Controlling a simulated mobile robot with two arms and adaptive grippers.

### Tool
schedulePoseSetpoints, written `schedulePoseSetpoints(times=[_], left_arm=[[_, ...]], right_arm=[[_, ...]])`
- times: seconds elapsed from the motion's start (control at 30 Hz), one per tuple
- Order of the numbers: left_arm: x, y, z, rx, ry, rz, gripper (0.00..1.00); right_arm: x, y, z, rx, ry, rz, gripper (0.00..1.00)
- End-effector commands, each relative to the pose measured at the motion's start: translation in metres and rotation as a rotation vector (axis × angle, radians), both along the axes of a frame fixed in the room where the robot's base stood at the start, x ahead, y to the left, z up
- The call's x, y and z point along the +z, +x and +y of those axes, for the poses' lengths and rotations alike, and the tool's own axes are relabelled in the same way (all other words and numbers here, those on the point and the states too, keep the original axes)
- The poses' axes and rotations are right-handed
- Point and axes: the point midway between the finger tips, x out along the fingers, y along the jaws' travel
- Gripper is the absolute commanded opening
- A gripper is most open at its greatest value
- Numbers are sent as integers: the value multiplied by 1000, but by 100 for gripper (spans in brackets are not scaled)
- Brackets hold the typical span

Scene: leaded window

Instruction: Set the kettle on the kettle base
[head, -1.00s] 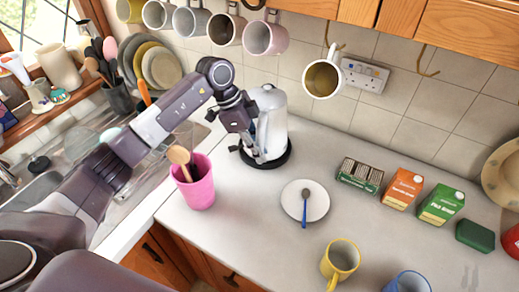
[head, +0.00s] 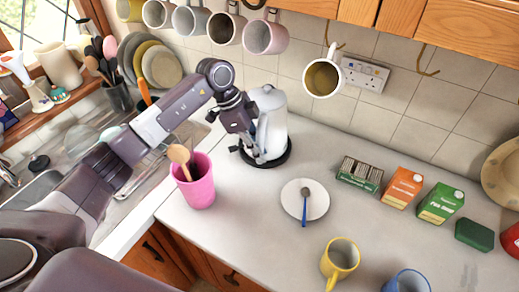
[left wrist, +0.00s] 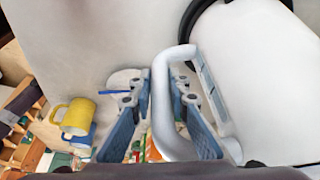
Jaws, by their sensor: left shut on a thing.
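The white kettle (head: 273,120) is upright at the back of the counter, over the black round kettle base (head: 283,164). Its bottom appears to be within the base's dark ring; I cannot tell if a thin gap is left. My left gripper (head: 257,152) is shut on the kettle's handle, on the kettle's left front side. In the left wrist view the white handle (left wrist: 167,120) is at the fingers (left wrist: 163,88), next to the kettle body (left wrist: 268,85). Part of the dark base (left wrist: 187,28) shows at the top. My right gripper is not in view.
A pink pot (head: 198,187) with a wooden spoon stands close to my left forearm. A white saucer (head: 293,201) with a blue spoon lies to the right. A yellow mug (head: 342,257) and several boxes stand farther right. Mugs hang above the kettle.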

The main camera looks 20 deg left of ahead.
Motion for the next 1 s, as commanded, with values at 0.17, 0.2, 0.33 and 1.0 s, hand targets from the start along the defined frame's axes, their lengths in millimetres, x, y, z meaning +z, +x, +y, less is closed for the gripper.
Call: schedulePoseSetpoints(times=[0.17, 0.2, 0.33, 1.0], left_arm=[[1, 3, -1, -1, -5, -11, 0], [1, 3, -1, -1, -5, -11, 0], [-2, 3, -1, -1, -4, -11, 0], [12, -2, 8, 1, 3, 2, 23]], right_arm=[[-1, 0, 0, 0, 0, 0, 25], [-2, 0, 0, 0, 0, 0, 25], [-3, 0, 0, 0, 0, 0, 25], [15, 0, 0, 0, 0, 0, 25]])
